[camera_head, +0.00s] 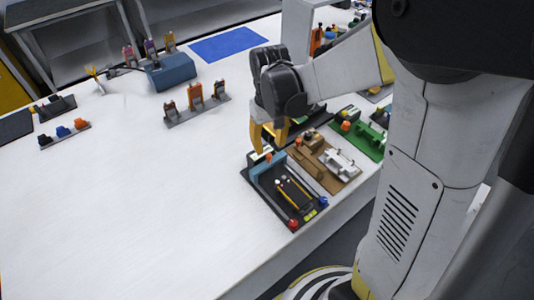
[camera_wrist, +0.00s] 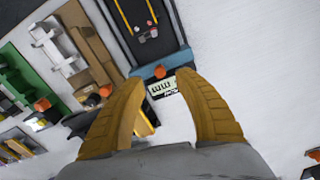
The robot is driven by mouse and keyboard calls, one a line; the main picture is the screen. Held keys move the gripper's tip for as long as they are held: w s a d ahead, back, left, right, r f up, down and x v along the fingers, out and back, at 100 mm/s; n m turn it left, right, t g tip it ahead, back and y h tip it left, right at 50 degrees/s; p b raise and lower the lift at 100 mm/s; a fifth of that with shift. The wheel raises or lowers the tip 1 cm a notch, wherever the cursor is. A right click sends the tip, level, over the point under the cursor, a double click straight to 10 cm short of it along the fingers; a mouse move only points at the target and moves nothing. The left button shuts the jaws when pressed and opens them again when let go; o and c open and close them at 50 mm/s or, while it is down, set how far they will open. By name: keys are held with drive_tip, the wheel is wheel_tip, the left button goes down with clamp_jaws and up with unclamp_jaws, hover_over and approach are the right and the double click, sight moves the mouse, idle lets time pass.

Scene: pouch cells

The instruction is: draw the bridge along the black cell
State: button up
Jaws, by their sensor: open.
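The black cell (camera_head: 266,192) lies near the table's front edge in the head view. It also shows at the top of the wrist view (camera_wrist: 122,32). Its blue bridge (camera_head: 262,166) spans the end nearer my gripper. In the wrist view the bridge (camera_wrist: 176,61) carries an orange-red knob (camera_wrist: 160,71). Yellow-edged rails and small pins lie beyond it. My gripper (camera_head: 266,143) is open by the bridge end. In the wrist view its yellow fingers (camera_wrist: 160,82) stand apart, with the knob and a white label between or just past their tips. I cannot tell whether they touch anything.
A brown cell (camera_head: 311,173) with a white bridge and a green cell (camera_head: 360,141) stand close to the right of the black one. Small racks with coloured clips (camera_head: 196,111) stand further back. The table (camera_head: 120,210) left of the black cell is clear.

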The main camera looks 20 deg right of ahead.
sight(269, 155)
wheel_tip(269, 155, down, 5)
drive_tip(key=shift+r+b, duration=0.1)
drive_tip(key=shift+b, duration=0.65)
clamp_jaws()
drive_tip(key=s+d, duration=0.1)
drive_tip(key=s, duration=0.3)
drive_tip(key=s+d, duration=0.2)
drive_tip(key=s, duration=0.3)
drive_tip(key=s+d+p, duration=0.1)
drive_tip(key=s, duration=0.3)
drive_tip(key=shift+s+d, duration=0.2)
drive_tip(key=shift+s, duration=0.05)
unclamp_jaws()
